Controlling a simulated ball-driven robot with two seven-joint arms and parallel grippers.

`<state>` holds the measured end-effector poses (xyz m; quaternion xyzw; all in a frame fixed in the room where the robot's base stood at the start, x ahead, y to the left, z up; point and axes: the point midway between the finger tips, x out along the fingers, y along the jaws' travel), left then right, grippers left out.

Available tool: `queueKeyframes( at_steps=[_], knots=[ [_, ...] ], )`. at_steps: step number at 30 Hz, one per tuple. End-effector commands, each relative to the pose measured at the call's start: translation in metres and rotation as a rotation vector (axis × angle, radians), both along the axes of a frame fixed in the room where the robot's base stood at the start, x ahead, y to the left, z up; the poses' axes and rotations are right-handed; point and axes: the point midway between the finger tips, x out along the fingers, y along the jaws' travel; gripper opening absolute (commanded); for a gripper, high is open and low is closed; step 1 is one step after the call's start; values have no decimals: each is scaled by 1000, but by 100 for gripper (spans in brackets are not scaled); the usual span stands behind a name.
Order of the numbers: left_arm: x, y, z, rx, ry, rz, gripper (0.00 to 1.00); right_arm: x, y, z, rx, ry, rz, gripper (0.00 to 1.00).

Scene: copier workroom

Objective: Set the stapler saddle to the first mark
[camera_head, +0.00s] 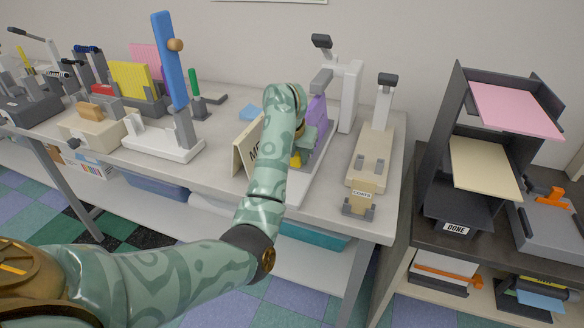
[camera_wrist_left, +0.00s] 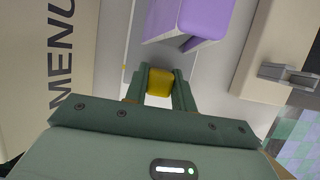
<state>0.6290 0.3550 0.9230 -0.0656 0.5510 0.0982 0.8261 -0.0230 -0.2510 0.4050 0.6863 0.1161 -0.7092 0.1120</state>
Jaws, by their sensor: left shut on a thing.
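The stapler, a white machine with a tall post (camera_head: 347,98) and a long pale base (camera_head: 297,196), stands on the bench in the head view. A purple piece (camera_head: 316,112), which seems to be on its saddle, shows beside my forearm and again at the top of the wrist view (camera_wrist_left: 182,18). My left gripper (camera_head: 301,150) is shut on a yellow knob (camera_wrist_left: 159,82) in front of the purple piece. The knob sits between both fingers in the wrist view. My arm hides much of the base in the head view. I cannot make out the marks clearly.
A cream sign reading MENU (camera_wrist_left: 62,60) stands close to the left of the gripper. A second beige machine (camera_head: 371,150) stands to the right, near the bench edge. A white stand with a blue upright (camera_head: 168,60) is at the left. A dark shelf unit (camera_head: 455,110) is farther right.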

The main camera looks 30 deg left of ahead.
Motion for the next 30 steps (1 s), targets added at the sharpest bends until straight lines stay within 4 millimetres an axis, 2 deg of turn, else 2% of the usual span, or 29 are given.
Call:
queueKeyframes(
  at_steps=[5,12,13,15,25,30],
  knots=[
    [6,1,-4,0,7,-1,0,5,0,-4,0,-7,0,57],
    [6,1,-3,0,7,-1,0,-6,0,-2,-1,9,0,57],
    [6,1,-3,0,7,-1,28,-7,0,-2,-1,11,0,57],
    [6,1,-3,-1,7,-2,47,-8,-1,-2,-1,11,0,57],
    [5,1,1,-1,6,-1,47,-5,-1,0,-2,7,0,57],
    [-4,-2,29,-1,1,-1,47,4,-2,16,-3,-11,0,57]
  ],
)
